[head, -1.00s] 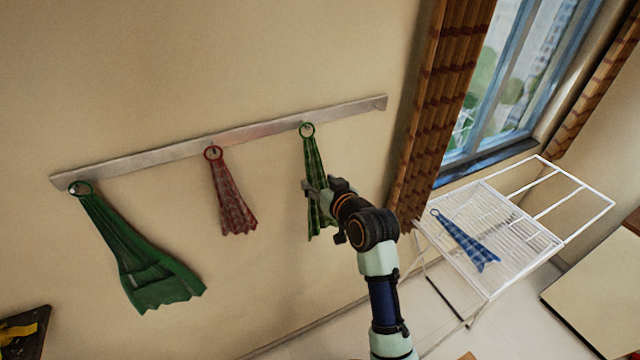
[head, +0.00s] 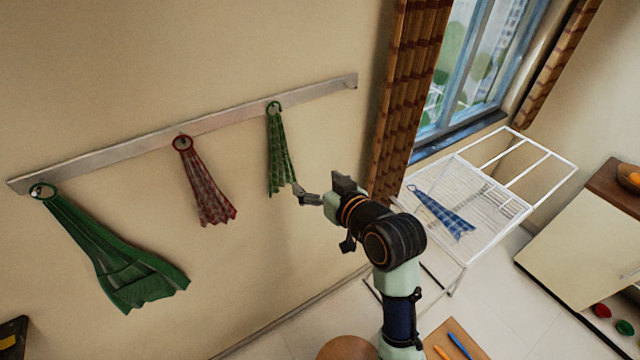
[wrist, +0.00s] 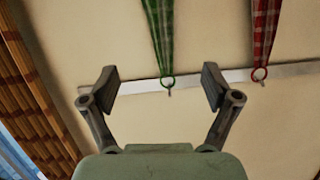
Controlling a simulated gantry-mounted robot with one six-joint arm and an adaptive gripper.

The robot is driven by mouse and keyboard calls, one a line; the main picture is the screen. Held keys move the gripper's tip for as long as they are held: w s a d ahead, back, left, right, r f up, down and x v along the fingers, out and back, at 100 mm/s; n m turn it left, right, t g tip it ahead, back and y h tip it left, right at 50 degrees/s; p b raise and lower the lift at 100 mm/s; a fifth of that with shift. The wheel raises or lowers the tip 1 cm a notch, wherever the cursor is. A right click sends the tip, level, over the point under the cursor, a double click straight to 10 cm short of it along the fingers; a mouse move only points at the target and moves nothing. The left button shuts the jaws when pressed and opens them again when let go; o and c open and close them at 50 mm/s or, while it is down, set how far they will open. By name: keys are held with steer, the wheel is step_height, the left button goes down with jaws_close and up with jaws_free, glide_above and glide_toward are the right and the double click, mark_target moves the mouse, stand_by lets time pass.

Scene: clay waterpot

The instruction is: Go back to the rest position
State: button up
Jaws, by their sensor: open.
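My gripper (head: 322,190) is open and empty, in front of the wall just right of the green checked cloth (head: 279,160). That cloth hangs by its ring from a hook on the wall rail (head: 225,119). In the wrist view my gripper's two fingers (wrist: 158,90) are spread apart, with the green checked cloth (wrist: 160,35) and its ring showing between and beyond them. No cloth is between the finger pads. A red checked cloth (head: 207,190) hangs from the middle hook, and a plain green cloth (head: 115,250) hangs at the left end.
A white drying rack (head: 480,205) with a blue checked cloth (head: 443,213) on it stands right of my arm. A bamboo blind (head: 405,100) hangs beside the window (head: 485,70). A round wooden top (head: 347,348) and a board with pens (head: 455,340) are below.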

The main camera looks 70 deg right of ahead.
steer(key=shift+s+a+r, duration=0.2)
steer(key=shift+s+a, duration=0.15)
steer(key=shift+s, duration=0.05)
steer(key=w+a+r+n+t+y+p, duration=0.1)
steer(key=w+a+r+n+y+p, duration=0.3)
steer(key=a, duration=0.8)
steer(key=w+a+f+n+t+y+p, duration=0.1)
steer(key=w+a+p, duration=0.1)
steer(key=w+a, duration=0.75)
steer(key=s+a+r+n+y+p, duration=0.1)
steer(key=s+a+n+y+p, duration=0.1)
steer(key=a, duration=0.8)
steer(key=s+a+r+n+y+p, duration=0.1)
steer(key=s+a+n+y, duration=0.1)
steer(key=a, duration=0.9)
steer(key=shift+s+a+p, duration=0.2)
steer(key=shift+a+p, duration=0.1)
steer(key=shift+p, duration=0.1)
